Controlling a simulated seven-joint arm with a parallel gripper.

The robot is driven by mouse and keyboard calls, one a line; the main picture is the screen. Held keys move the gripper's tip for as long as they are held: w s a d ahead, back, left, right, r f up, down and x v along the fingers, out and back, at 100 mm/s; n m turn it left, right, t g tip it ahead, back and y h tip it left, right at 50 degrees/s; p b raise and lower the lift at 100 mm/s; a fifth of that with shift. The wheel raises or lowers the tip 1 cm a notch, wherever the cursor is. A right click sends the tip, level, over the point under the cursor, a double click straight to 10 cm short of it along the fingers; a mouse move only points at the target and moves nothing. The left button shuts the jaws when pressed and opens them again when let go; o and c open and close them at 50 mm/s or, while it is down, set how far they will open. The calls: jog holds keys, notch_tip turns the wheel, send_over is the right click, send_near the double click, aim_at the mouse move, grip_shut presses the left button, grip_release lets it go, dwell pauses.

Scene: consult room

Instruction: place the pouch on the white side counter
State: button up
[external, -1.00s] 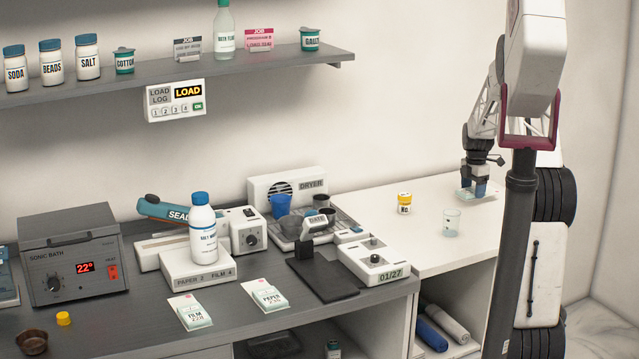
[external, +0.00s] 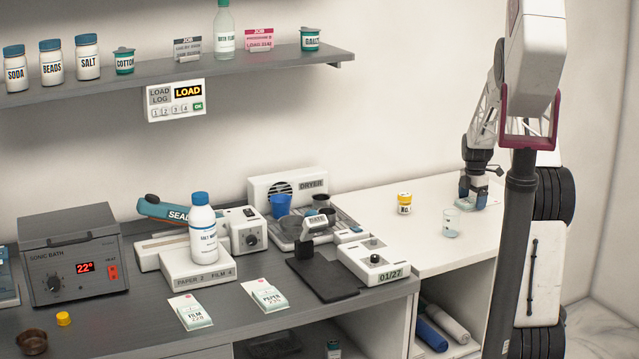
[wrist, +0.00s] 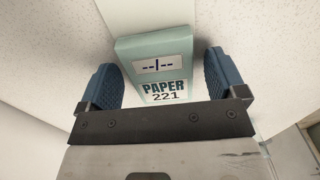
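The pouch is a pale teal packet marked PAPER 221 (wrist: 165,68) in the wrist view. It lies between the two blue finger pads of my gripper (wrist: 162,82), with a gap showing at its right side and a narrower one at its left. My gripper (external: 473,197) is open around it, low over the white side counter (external: 430,245). In the external view the pouch shows only partly among the fingers, and it seems to rest on the counter top.
The wall is close behind. The grey bench (external: 390,297) with the dryer and other devices adjoins on the left. The counter front is clear.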

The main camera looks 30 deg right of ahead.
aim_at(472, 200)
jog(key=shift+r, duration=0.15)
notch_tip(472, 200, up, 12)
dwell(0.9)
dwell(0.7)
jog(key=s+a+r+m+t, duration=0.1)
jog(key=s+a+r+m, duration=0.4)
jog(key=s+a, duration=0.6)
jog(key=s+a+r+m, duration=0.4)
jog(key=s+a+r, duration=0.25)
jog(key=a, duration=0.75)
jog(key=s+a+f+m, duration=0.1)
jog(key=s+a+m, duration=0.3)
jog(key=s, duration=0.9)
jog(key=s+a+f+m+t, duration=0.1)
jog(key=s+a+m, duration=0.4)
jog(key=s+a, duration=0.6)
jog(key=shift+s+f+t, duration=0.3)
jog(key=shift+s+f, duration=0.05)
jog(key=shift+s, duration=0.9)
